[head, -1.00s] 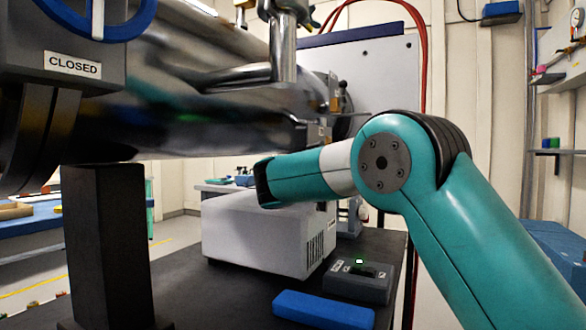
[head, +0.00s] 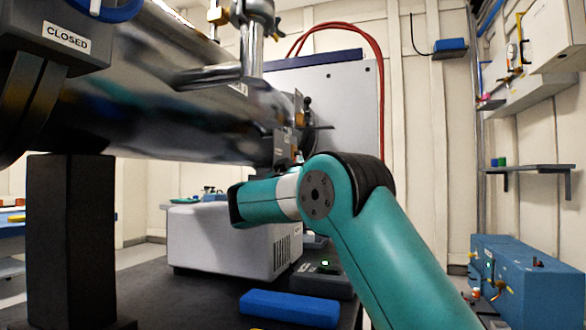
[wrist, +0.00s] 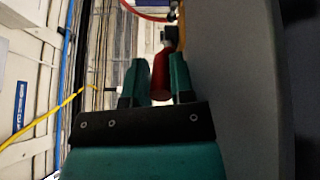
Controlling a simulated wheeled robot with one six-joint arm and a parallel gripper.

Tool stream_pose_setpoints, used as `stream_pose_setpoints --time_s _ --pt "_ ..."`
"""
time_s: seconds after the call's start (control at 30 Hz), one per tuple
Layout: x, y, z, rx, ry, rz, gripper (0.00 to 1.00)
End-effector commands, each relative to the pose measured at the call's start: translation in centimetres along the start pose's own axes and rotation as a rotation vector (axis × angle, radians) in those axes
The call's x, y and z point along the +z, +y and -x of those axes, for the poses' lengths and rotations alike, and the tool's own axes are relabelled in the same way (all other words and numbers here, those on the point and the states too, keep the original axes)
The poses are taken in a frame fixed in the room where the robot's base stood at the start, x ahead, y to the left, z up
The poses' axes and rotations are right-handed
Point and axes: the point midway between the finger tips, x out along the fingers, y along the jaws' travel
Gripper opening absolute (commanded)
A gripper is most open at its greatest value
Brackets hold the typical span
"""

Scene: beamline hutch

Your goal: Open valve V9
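In the wrist view my gripper (wrist: 160,80) has its two teal fingers apart. A red handle (wrist: 160,75) lies between them in the picture. Its upper end meets a dark round part (wrist: 168,35) below a brass-coloured piece (wrist: 173,10). The fingers look open around the handle, but contact is not clear. No V9 label can be read. In the head view my gripper is hidden behind the pipe and my arm. A blue handwheel (head: 105,10) with a CLOSED sign (head: 66,39) shows at upper left.
A large metal pipe (head: 180,110) crosses the left half of the head view. A white box (head: 215,240) and a blue block (head: 290,307) sit on the dark bench. A large grey surface (wrist: 235,90) stands close at right in the wrist view.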

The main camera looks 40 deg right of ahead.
Motion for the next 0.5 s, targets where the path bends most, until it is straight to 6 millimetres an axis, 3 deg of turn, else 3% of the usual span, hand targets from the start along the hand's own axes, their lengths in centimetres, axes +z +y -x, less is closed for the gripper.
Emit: stream_pose_setpoints --time_s 0.03,0.1,0.37,0.5 --pt "0.0 0.1 -0.1 0.003 0.000 0.001 0.34" --pt "0.0 0.1 -0.1 0.002 0.000 0.000 0.45" --pt "0.0 -0.1 0.1 -0.001 0.000 -0.002 0.45" --pt "0.1 -0.2 1.2 -0.004 -0.001 0.000 0.45"
